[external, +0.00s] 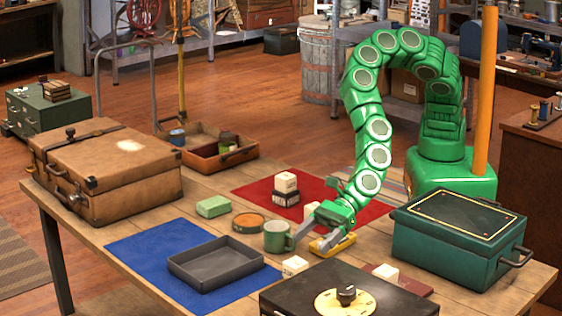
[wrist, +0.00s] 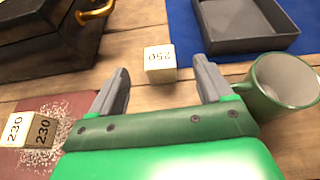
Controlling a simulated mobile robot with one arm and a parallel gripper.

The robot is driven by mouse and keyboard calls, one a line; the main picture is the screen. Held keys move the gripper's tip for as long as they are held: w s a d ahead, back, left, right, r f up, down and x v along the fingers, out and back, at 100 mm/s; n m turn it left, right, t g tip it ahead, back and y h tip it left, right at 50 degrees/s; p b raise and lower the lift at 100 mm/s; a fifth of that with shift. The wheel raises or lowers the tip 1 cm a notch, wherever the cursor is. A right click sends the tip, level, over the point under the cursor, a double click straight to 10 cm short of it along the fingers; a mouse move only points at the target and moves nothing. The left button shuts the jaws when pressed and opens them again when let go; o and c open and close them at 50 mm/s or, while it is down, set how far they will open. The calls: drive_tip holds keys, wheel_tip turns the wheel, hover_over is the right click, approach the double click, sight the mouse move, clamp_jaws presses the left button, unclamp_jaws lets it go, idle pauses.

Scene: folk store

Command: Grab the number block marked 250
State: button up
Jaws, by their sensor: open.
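The cream block marked 250 (wrist: 160,64) rests on the bare wood in the wrist view, its number upside down. It is ahead of my gripper (wrist: 158,75), between the lines of the two fingers and apart from them. In the external view the block (external: 295,266) sits between the grey tray and the black box. My gripper (external: 313,240) is open and empty, low over the table beside the green mug (external: 278,237).
A block marked 230 (wrist: 28,131) is on a dark red patch. The mug (wrist: 272,95) stands close to my right finger. The black box (external: 345,295), grey tray (external: 215,263), yellow object (external: 345,243) and green chest (external: 460,235) surround this area.

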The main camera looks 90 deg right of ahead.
sight(299, 260)
drive_tip(key=shift+f, duration=0.35)
drive_tip(key=shift+w+a+f+m, duration=0.15)
drive_tip(key=shift+w+f+m, duration=0.05)
drive_tip(key=shift+m, duration=0.1)
drive_tip(key=shift+x, duration=1.85)
drive_tip(key=shift+w+a+f, duration=0.2)
drive_tip(key=shift+a+f, duration=0.35)
drive_tip(key=shift+f, duration=0.05)
drive_tip(key=shift+w+a+f, duration=0.2)
drive_tip(key=shift+w+a, duration=0.2)
drive_tip(key=shift+w, duration=0.2)
drive_tip(key=shift+w+a+f, duration=0.15)
drive_tip(key=shift+a, duration=0.15)
drive_tip(key=c, duration=1)
